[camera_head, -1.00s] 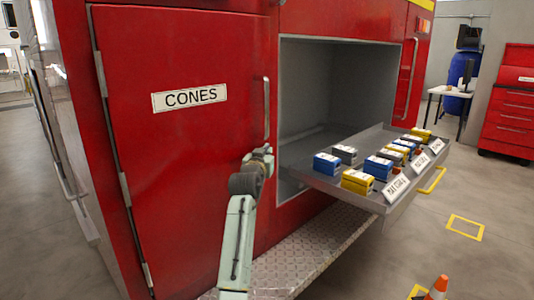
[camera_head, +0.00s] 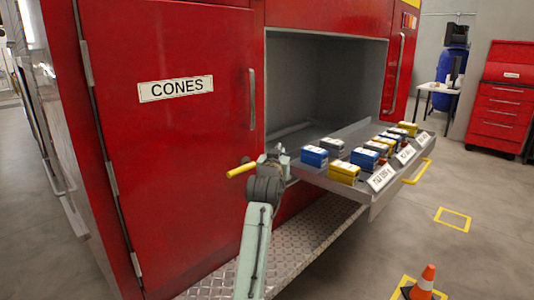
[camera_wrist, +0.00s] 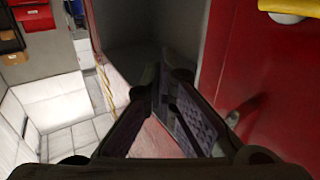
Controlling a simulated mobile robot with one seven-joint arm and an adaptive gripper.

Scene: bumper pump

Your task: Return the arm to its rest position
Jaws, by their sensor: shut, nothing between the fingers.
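My arm reaches up from the bottom centre of the head view, and its end with my gripper (camera_head: 274,164) is in front of the red truck, left of the open drawer (camera_head: 335,186). The fingers are hard to make out there. In the wrist view my gripper (camera_wrist: 168,85) shows two dark fingers brought together with nothing between them. A yellow bar (camera_head: 242,169) sticks out just left of the gripper in the head view. I cannot tell what it is fixed to.
The drawer holds several blue, yellow and grey boxes and has a yellow handle (camera_head: 418,172). The red CONES door (camera_head: 175,150) is shut. A treadplate step (camera_head: 310,236) runs below. An orange cone (camera_head: 424,283) stands on the floor at lower right, with free floor beyond.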

